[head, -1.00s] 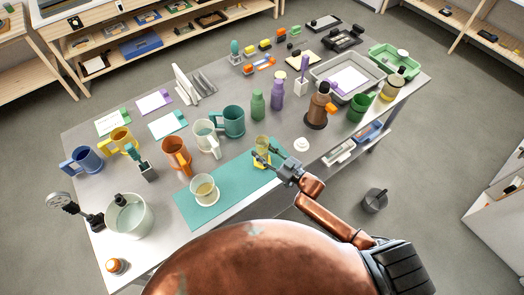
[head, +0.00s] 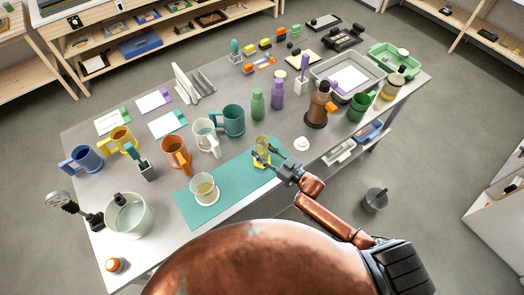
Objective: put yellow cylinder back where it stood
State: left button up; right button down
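The yellow cylinder (head: 262,143) is a slim, clear yellowish vessel with a yellow base. It stands upright at the far right end of the teal mat (head: 225,186). My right gripper (head: 264,154) reaches in from the lower right, low beside the cylinder. Its fingers look spread, one on the near side and one to the right of the cylinder. Whether they touch it cannot be told at this size. My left gripper is not in view.
A white beaker (head: 204,190) stands on the mat's left part. White (head: 207,138), teal (head: 233,121) and orange (head: 177,154) mugs stand behind the mat. A small white lid (head: 301,144) and a brown bottle (head: 318,106) are to the right.

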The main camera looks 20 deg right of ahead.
jog(key=shift+f, duration=0.35)
dwell(0.3)
jog(key=c, duration=1.2)
grip_release()
jog(key=shift+s+d, duration=0.1)
jog(key=shift+s, duration=0.05)
jog(key=shift+p+v, duration=1.1)
jog(key=shift+v, duration=2.7)
jog(key=shift+s, duration=0.1)
jog(key=shift+s, duration=0.1)
jog(key=v, duration=1.1)
jog(key=shift+s+d+r, duration=0.1)
jog(key=shift+s+d, duration=0.15)
jog(key=shift+s, duration=0.1)
